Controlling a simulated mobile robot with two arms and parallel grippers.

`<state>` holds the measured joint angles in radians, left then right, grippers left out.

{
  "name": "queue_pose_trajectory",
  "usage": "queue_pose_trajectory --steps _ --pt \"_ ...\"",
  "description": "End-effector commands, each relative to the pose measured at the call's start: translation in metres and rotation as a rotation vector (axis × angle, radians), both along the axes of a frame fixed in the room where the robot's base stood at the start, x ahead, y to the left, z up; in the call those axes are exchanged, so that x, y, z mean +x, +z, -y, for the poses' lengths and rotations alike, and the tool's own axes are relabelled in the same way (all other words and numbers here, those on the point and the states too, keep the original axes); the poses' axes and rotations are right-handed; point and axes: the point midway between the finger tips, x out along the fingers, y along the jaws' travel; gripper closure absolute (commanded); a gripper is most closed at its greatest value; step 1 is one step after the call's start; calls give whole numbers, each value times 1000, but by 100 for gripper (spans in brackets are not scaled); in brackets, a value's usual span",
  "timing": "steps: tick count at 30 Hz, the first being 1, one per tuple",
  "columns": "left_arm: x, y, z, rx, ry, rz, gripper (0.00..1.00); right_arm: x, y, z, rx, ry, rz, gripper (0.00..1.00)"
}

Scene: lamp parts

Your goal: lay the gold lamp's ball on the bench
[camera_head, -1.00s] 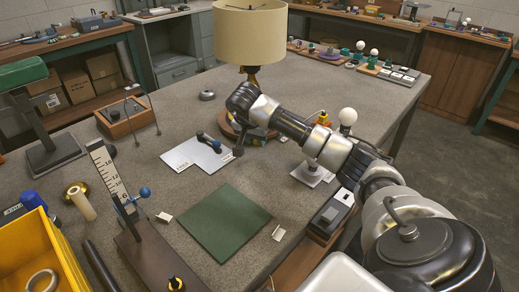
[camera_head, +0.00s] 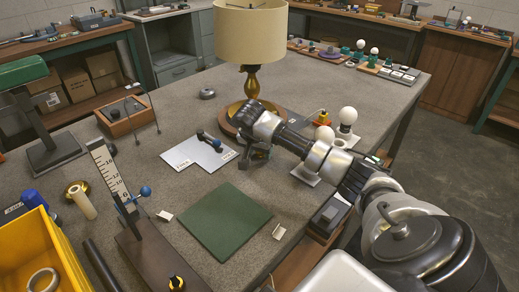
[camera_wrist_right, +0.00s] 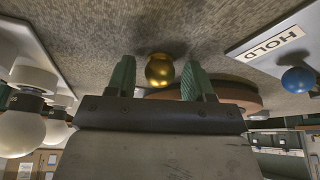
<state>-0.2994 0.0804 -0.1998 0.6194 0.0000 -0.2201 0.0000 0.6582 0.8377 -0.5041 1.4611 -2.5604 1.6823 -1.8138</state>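The gold ball (camera_wrist_right: 160,70) shows in the right wrist view between the two green fingertips of my right gripper (camera_wrist_right: 159,77). There are gaps on both sides of the ball, so the gripper is open around or just over it. The ball appears to rest on the grey bench (camera_wrist_right: 85,35), with a dark shadow beside it. In the head view my right gripper (camera_head: 255,155) is low over the bench, in front of the gold lamp (camera_head: 252,85), and the ball cannot be made out there. The lamp stands upright under its cream shade (camera_head: 250,35). My left gripper is not in view.
A white card (camera_head: 190,152) marked HOLD (camera_wrist_right: 268,43) with a blue-knobbed piece (camera_head: 215,145) lies left of the gripper. White bulbs (camera_head: 348,116) stand to the right, near my arm. A green mat (camera_head: 225,222) lies in front; bare bench lies between.

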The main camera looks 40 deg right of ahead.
Motion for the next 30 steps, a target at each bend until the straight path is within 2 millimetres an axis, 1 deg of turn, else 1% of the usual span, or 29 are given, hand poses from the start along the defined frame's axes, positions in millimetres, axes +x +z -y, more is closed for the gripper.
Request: queue_pose_trajectory --steps 8,11,14,24,27,30 --pt "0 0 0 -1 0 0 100 0 0 0 0 0 0 44" --pt "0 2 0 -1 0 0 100 0 5 -1 0 1 0 44" --pt "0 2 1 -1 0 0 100 -1 18 -4 -2 2 3 44" --pt "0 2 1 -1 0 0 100 -13 84 -30 -1 2 5 44" --pt "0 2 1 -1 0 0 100 -15 98 -36 -1 2 3 44" --pt "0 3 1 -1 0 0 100 -17 108 -40 0 0 2 44"
